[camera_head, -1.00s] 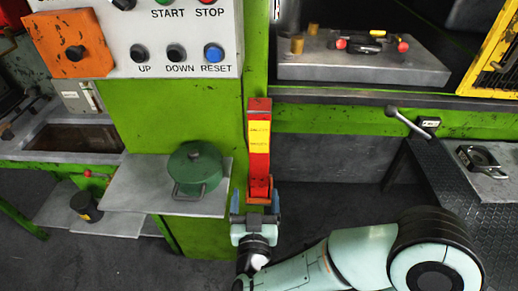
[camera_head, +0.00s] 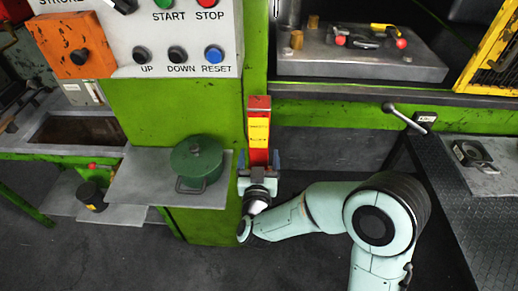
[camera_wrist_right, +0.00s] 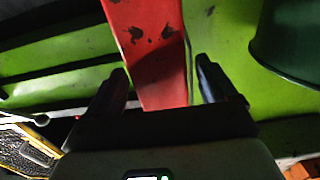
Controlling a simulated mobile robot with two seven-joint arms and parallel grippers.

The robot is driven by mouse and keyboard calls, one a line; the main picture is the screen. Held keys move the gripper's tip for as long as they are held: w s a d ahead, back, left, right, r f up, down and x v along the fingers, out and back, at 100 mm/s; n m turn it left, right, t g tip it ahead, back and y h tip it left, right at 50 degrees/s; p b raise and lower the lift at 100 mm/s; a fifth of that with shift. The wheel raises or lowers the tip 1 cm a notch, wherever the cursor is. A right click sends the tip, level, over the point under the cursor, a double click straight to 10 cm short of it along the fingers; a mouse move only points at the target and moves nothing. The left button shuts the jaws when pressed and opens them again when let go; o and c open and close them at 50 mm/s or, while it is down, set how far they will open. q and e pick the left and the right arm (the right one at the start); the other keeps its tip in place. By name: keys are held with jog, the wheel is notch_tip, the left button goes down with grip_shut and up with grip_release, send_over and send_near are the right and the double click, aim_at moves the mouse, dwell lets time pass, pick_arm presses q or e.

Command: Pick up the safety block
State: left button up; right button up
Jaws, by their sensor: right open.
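The safety block (camera_head: 259,115) is a tall red bar with a yellow label. It stands upright against the green press post, left of the press opening. My right gripper (camera_head: 258,161) is at the lower part of the block, pointing up, with one finger on each side. In the right wrist view the red block (camera_wrist_right: 150,50) passes between the open fingers of the gripper (camera_wrist_right: 163,72), with a gap showing on both sides. The gripper hides the block's lower end. My left gripper is not in view.
A green pot (camera_head: 197,163) stands on a grey shelf (camera_head: 140,190) close left of the block. The control panel (camera_head: 180,30) is above left. The press bed (camera_head: 360,65) with tools is at right. A lever (camera_head: 403,118) and a dark checkered surface (camera_head: 465,225) lie further right.

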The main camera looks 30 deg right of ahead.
jog(key=x, duration=0.3)
jog(key=shift+w+d+f, duration=0.15)
jog(key=shift+w+d, duration=0.05)
jog(key=shift+w, duration=0.1)
grip_shut()
jog(key=shift+r, duration=0.2)
jog(key=shift+r, duration=0.1)
